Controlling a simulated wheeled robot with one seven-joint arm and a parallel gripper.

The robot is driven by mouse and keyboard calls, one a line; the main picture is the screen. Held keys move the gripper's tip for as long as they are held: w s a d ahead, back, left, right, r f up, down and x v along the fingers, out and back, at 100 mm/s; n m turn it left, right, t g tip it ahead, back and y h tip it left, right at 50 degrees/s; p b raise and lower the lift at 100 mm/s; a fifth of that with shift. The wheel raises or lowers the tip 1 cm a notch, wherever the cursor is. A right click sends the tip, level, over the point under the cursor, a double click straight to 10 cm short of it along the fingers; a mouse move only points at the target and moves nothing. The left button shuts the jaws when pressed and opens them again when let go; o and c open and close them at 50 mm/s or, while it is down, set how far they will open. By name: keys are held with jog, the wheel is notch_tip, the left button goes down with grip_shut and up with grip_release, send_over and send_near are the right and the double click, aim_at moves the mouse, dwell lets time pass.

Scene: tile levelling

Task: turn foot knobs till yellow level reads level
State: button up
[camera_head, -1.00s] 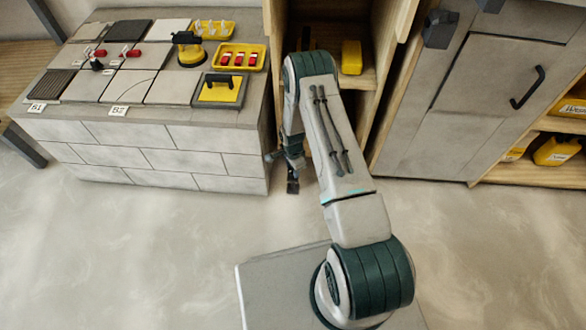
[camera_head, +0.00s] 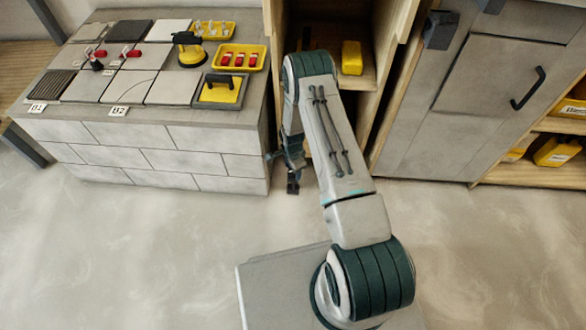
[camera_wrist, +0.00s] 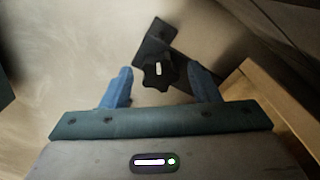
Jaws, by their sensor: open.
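A black star-shaped foot knob (camera_wrist: 156,73) with a white mark shows in the wrist view, on a dark flat bracket (camera_wrist: 155,40) close to the floor. My gripper (camera_wrist: 162,86) is open, with its two blue fingers on either side of the knob in the picture. I cannot tell whether the fingers touch it.
The grey block bench (camera_head: 150,135) at left carries tiles, a yellow suction cup (camera_head: 190,52), a yellow tray of red pieces (camera_head: 238,58) and a yellow pad with a black handle (camera_head: 221,92). The wooden cabinet (camera_head: 275,40) holds a yellow box (camera_head: 352,58). The front floor is clear.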

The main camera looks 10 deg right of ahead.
notch_tip(320, 180, up, 14)
jog(key=p, duration=0.4)
jog(key=shift+f+p, duration=0.2)
jog(key=shift+p, duration=0.1)
jog(key=s+r+n+p, duration=0.2)
jog(key=r+p, duration=0.3)
jog(key=r, duration=1)
jog(key=s+r+n+t+p, duration=0.15)
jog(key=r+p, duration=0.35)
jog(key=r, duration=0.9)
jog(key=s+r+n+p, duration=0.3)
jog(key=r+p, duration=0.3)
jog(key=r, duration=0.9)
jog(key=s+r+n+p, duration=0.4)
jog(key=s+r+p, duration=0.3)
jog(key=s+r, duration=0.3)
jog(key=s+r+n+t+p, duration=0.1)
jog(key=s+r+n+p, duration=0.2)
jog(key=r, duration=1.5)
jog(key=s+p, duration=0.4)
jog(key=s, duration=0.3)
jog(key=shift+s+n, duration=0.25)
jog(key=shift+n, duration=0.1)
jog(key=shift+d, duration=0.1)
